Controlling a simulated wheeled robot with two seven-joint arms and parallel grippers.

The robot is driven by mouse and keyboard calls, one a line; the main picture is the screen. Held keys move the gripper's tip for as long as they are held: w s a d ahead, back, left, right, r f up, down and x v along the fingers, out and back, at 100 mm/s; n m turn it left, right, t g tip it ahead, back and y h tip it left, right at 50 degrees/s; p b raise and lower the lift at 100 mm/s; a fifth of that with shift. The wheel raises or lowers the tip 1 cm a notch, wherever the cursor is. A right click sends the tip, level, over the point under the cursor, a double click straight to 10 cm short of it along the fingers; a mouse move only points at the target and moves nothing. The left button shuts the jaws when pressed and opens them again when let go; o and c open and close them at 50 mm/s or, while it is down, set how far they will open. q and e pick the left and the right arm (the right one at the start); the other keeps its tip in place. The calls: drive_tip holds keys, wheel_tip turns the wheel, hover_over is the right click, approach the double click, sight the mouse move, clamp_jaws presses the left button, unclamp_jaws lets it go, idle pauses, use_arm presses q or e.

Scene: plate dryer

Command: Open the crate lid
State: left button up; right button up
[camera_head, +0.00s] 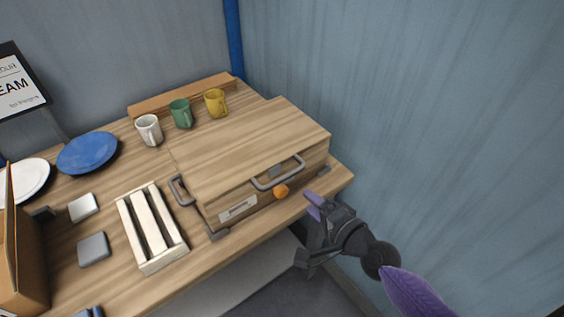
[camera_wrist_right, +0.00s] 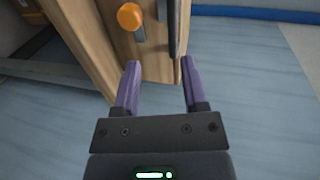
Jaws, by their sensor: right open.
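The wooden crate (camera_head: 240,150) stands at the right end of the table with its flat lid lying shut on top. Its front has a grey bar handle (camera_head: 278,174), an orange knob (camera_head: 281,191) and a pale label plate (camera_head: 238,208). The knob also shows in the right wrist view (camera_wrist_right: 130,17), near the top. My right gripper (camera_head: 314,206) is open and empty, in front of the crate's right front corner; in its wrist view (camera_wrist_right: 160,85) the purple fingers stand apart with nothing between them. My left gripper is not in view.
White, green and yellow mugs (camera_head: 182,113) stand behind and left of the crate. A slatted wooden box (camera_head: 151,228), a blue plate (camera_head: 88,153), a white plate (camera_head: 33,178) and a cardboard box (camera_head: 27,245) are to the left. A blue wall (camera_head: 420,120) is close on the right.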

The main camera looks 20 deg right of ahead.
sight(286, 179)
drive_tip(key=x, duration=0.3)
drive_tip(key=r+b+x, duration=0.1)
drive_tip(key=x, duration=0.5)
drive_tip(key=shift+w+a+r+b, duration=0.15)
drive_tip(key=shift+a+r+b, duration=0.05)
drive_tip(key=shift+b, duration=0.1)
drive_tip(key=shift+w+a, duration=0.15)
drive_tip(key=shift+w, duration=0.25)
drive_tip(key=shift+c, duration=0.5)
drive_tip(key=c, duration=0.5)
clamp_jaws()
